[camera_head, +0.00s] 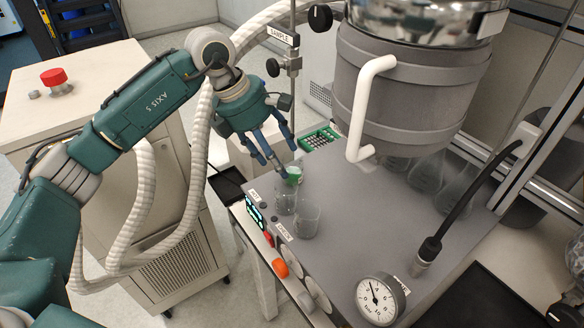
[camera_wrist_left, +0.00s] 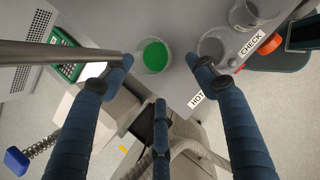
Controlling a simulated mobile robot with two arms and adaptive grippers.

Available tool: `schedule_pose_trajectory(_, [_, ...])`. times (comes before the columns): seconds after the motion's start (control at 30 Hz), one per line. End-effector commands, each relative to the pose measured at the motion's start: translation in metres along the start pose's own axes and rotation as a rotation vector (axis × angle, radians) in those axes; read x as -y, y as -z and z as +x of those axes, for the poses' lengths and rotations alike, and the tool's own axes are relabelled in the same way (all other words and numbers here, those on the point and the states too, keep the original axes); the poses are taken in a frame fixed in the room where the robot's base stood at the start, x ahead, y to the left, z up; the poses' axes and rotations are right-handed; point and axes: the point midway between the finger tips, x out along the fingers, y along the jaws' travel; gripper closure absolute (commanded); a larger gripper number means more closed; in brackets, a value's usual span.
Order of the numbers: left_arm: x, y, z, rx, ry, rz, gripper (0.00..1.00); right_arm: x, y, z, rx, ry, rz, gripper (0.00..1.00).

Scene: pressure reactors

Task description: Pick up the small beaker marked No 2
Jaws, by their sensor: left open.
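Three small beakers stand near the left edge of the grey bench top. One beaker with green liquid (camera_head: 294,177) is farthest back; it also shows in the left wrist view (camera_wrist_left: 154,57). A clear beaker (camera_head: 285,204) is next to it, also in the wrist view (camera_wrist_left: 211,47). Another clear beaker (camera_head: 307,222) is nearest the front, also in the wrist view (camera_wrist_left: 245,14). I cannot read a No 2 mark on any of them. My left gripper (camera_head: 281,160) is open and empty, its fingers spread above and beside the green-liquid beaker. My right gripper is out of view.
A grey reactor vessel (camera_head: 410,95) with a white handle (camera_head: 366,105) hangs over the bench at right. A pressure gauge (camera_head: 380,299) stands at the front. A green rack (camera_head: 319,139) lies behind the beakers. The bench's middle is clear.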

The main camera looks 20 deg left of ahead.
Motion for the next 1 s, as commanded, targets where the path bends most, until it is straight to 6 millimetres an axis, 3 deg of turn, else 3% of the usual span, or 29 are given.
schedule_pose_trajectory(0.07, [0.001, -0.018, 0.002, 0.002, 0.003, 0.003, 0.42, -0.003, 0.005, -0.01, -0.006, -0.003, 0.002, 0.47])
schedule_pose_trajectory(0.27, [0.001, -0.015, 0.031, -0.001, 0.001, 0.0, 0.42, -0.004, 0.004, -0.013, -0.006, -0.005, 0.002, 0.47])
schedule_pose_trajectory(0.57, [0.0, -0.015, 0.036, 0.0, -0.001, 0.001, 0.42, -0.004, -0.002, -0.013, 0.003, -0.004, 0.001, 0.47])
schedule_pose_trajectory(0.8, [0.0, -0.015, 0.036, 0.0, 0.0, 0.002, 0.87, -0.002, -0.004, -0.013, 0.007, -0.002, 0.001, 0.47])
schedule_pose_trajectory(1.0, [0.0, -0.015, 0.036, 0.0, 0.0, 0.001, 0.92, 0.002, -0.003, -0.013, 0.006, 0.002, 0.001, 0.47])
